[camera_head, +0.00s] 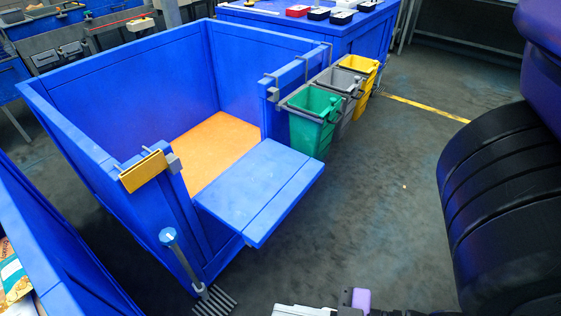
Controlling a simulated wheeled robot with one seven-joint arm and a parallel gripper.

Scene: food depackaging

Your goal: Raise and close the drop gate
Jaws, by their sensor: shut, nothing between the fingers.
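The drop gate (262,186) is a blue two-board panel at the front opening of a large blue bin (85,140). It is folded down, sticking out roughly level towards the lower right, so the opening above it is clear. A yellow plate (143,172) is on the left front post beside a grey latch block (174,163). Another grey block (272,94) is on the right post. Purple and black parts of my arm fill the right edge, and a small white and purple part shows at the bottom edge. My gripper's fingers are not visible.
Green (313,122), grey (345,88) and yellow (362,67) small bins hang on the bin's right side. The grey floor (390,190) right of the gate is clear.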

